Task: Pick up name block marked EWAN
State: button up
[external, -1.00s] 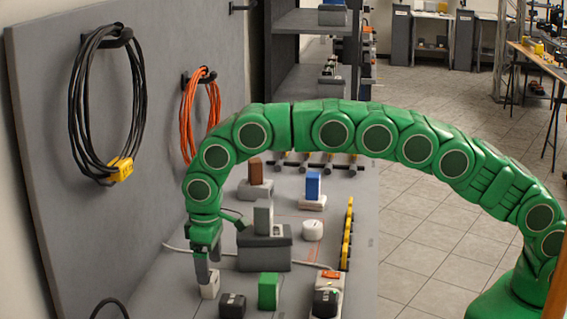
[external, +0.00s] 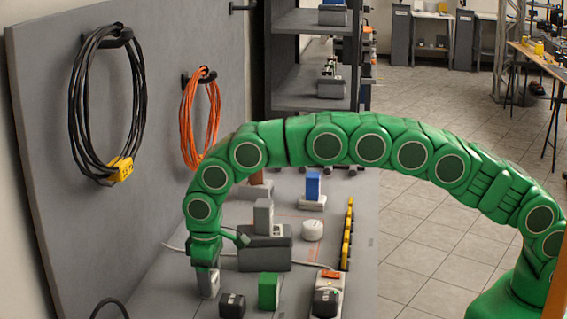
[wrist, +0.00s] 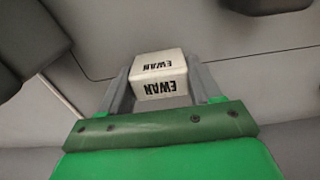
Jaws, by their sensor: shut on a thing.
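The white name block (wrist: 160,68) reads EWAN in black letters, upside down in the wrist view, on its top and near faces. In the external view the block (external: 211,290) stands low at the left of the bench, partly hidden by my gripper (external: 207,278). In the wrist view my gripper (wrist: 158,80) has one grey finger on each side of the block and is shut on it. The block appears to be at bench level; I cannot tell whether it touches the bench.
A dark grey box (external: 265,252) stands close to the right of my gripper. A black block (external: 232,305) and a green block (external: 269,291) stand in front to the right. A pale cable (external: 180,247) runs behind. The grey wall panel (external: 60,230) is to the left.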

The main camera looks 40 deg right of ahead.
aim_at(214, 275)
jog(key=shift+r, duration=0.1)
jog(key=shift+r, duration=1.6)
jog(key=shift+s+d+r, duration=0.4)
jog(key=shift+d+r, duration=0.05)
jog(key=shift+r, duration=0.15)
jog(key=s+d+r, duration=0.8)
jog(key=d, duration=0.1)
jog(key=shift+s+d+r, duration=0.25)
jog(key=shift+s, duration=0.05)
